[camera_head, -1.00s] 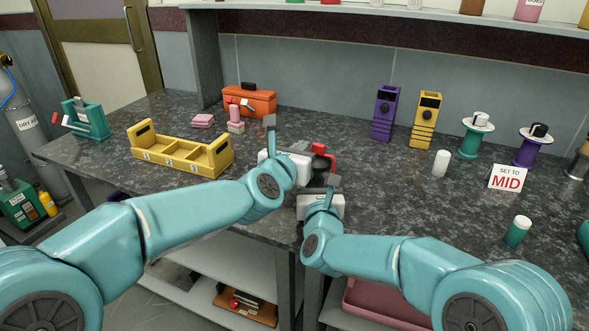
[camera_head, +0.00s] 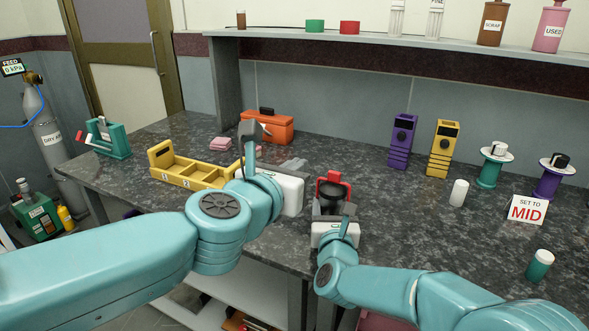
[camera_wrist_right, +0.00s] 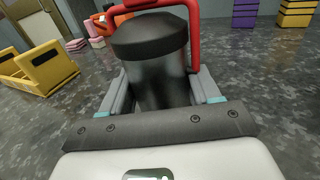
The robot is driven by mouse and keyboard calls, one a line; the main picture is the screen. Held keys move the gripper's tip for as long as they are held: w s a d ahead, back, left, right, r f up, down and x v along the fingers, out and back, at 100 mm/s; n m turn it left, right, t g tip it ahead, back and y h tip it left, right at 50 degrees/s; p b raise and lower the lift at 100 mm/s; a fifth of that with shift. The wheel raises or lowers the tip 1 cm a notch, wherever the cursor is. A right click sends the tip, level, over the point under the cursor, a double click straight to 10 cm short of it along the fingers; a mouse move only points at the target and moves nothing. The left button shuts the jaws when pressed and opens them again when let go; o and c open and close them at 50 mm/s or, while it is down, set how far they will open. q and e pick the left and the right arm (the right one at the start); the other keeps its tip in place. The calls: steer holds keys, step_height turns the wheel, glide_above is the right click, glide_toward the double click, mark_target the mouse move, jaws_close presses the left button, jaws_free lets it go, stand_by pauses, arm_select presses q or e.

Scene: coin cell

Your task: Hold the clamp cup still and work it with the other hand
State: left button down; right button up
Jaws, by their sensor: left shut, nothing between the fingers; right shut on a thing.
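The clamp cup is a dark cylinder (camera_head: 331,203) with a black cap and a red arched handle (camera_head: 336,177), upright on the worktop. My right gripper (camera_wrist_right: 165,88) is shut around the dark cup, one finger on each side, as the right wrist view shows. In that view the red handle (camera_wrist_right: 193,30) rises on the right and crosses behind the cap. In the head view the fingers are mostly hidden by the cup and wrist. My left gripper (camera_head: 293,165) is shut and empty, left of the cup and apart from it.
A yellow tray (camera_head: 190,174) with numbered compartments lies at left, with an orange toolbox (camera_head: 268,127) behind. The worktop between cup and holders is clear.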

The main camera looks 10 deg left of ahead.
stand_by(0.3)
steer(key=o, duration=1.3)
steer(key=shift+w+f, duration=0.1)
